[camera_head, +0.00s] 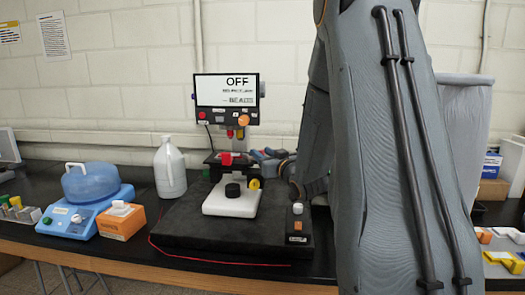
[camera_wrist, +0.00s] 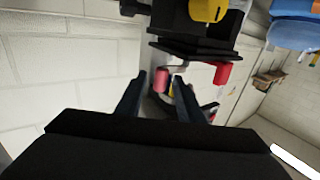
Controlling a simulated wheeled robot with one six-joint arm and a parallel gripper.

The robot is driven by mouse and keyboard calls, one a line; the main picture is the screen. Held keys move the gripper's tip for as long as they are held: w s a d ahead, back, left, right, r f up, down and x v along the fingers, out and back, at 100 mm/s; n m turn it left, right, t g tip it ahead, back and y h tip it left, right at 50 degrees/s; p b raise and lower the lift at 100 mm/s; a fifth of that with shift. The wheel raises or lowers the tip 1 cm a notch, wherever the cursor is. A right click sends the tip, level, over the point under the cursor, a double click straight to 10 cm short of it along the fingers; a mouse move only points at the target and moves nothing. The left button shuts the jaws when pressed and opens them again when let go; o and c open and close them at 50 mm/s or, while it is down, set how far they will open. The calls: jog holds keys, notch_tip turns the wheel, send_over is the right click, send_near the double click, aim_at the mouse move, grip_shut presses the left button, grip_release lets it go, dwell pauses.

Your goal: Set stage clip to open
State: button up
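The microscope-like instrument (camera_head: 228,200) stands on a dark slab, with a screen reading "OFF" on top. A red piece (camera_head: 226,159), which looks like the stage clip, sits at its dark stage. My gripper (camera_head: 268,158) is just right of the stage in the head view, partly hidden by my arm. In the wrist view, my gripper (camera_wrist: 160,78) has its two dark fingers apart. A red part (camera_wrist: 161,80) shows between the fingertips; I cannot tell whether they touch it. A second red part (camera_wrist: 222,73) is to the right, beside the black stage (camera_wrist: 195,46). Which one is the clip is unclear.
A yellow knob (camera_head: 254,184) is on the instrument's lower right. A white jug (camera_head: 170,168), a blue device (camera_head: 85,212) and an orange box (camera_head: 122,221) stand to the left. A red cable (camera_head: 215,262) runs along the front. My arm hides much of the right side.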

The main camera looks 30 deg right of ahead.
jog(key=shift+w, duration=0.45)
jog(key=shift+c, duration=0.4)
grip_shut()
